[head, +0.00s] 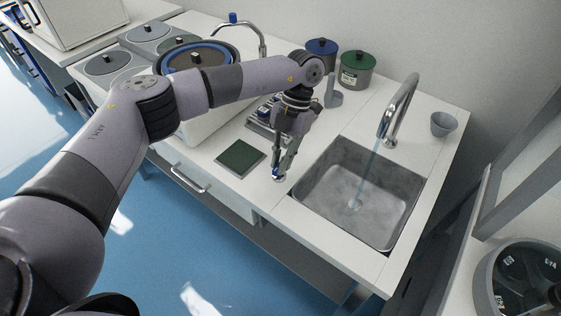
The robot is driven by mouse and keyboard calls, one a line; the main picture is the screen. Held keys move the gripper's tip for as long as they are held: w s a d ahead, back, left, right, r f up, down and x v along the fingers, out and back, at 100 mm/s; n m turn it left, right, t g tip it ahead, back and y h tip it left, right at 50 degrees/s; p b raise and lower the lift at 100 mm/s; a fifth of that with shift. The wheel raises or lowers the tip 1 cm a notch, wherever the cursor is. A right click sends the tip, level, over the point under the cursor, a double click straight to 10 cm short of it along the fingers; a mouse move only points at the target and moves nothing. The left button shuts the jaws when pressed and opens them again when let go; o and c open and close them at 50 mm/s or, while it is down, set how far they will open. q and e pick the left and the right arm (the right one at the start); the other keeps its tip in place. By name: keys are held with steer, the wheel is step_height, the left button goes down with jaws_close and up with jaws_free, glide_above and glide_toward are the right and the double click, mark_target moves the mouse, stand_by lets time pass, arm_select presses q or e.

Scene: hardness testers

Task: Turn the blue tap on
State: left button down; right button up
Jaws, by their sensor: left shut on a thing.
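The blue tap (276,172) is a small blue and metal knob on the white counter, at the left of the sink. My left gripper (281,163) reaches down from above and is shut on it. The fingers hide part of the knob. A tall chrome spout (404,101) curves over the grey sink (325,195) from its back edge. A thin stream of bluish water (370,165) falls from the spout to the drain. My right gripper is not in view.
A dark green pad (241,158) lies left of the tap. Blue-lidded (321,48) and green-lidded (357,68) pots stand behind, and a grey cup (443,124) right of the spout. Another curved faucet with a blue top (258,33) stands at the back.

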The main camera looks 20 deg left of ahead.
arm_select(q)
steer(key=shift+m, duration=0.4)
steer(key=shift+r, duration=0.1)
steer(key=c, duration=1.6)
jaws_free()
steer(key=v, duration=1.2)
steer(key=shift+d, duration=0.25)
steer(key=shift+s, duration=0.1)
